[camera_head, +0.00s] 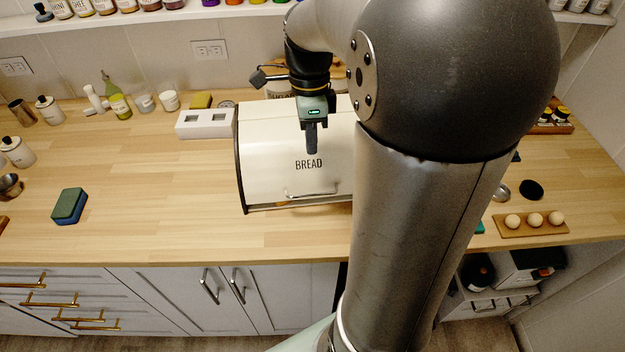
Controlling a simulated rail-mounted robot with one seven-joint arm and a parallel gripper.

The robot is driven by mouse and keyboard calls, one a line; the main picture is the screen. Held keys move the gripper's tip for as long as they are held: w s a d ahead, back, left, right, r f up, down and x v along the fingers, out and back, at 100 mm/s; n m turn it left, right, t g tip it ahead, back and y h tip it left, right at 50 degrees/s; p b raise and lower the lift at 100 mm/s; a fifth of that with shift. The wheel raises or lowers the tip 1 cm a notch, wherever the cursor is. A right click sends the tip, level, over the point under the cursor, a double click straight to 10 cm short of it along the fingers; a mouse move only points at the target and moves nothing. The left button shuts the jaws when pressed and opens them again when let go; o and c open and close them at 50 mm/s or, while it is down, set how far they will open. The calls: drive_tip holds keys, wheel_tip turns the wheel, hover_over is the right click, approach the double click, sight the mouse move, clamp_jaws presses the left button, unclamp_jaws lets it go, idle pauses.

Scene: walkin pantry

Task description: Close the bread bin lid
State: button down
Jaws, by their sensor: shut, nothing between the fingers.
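The cream bread bin (265,135) stands on the wooden counter in the middle of the head view, with "BREAD" lettered on its front. Its curved lid (275,172) covers most of the front, and a thin metal handle (312,194) runs near the lid's lower edge. A narrow dark gap with something brownish shows under that edge at the left. My gripper (311,150) points down in front of the lid, just above the lettering. Its fingers are shut and empty. I cannot tell whether they touch the lid. My arm hides the bin's right side.
A white block with two openings (205,124) stands left of the bin. A green and blue sponge (69,206) lies at the left, and a board with eggs (530,224) at the right. The counter (170,215) is clear in front and left of the bin.

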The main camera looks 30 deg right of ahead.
sight(307, 158)
wheel_tip(307, 158, down, 11)
drive_tip(key=s+p, duration=0.1)
drive_tip(key=shift+s+a, duration=0.35)
drive_tip(key=shift+f, duration=0.1)
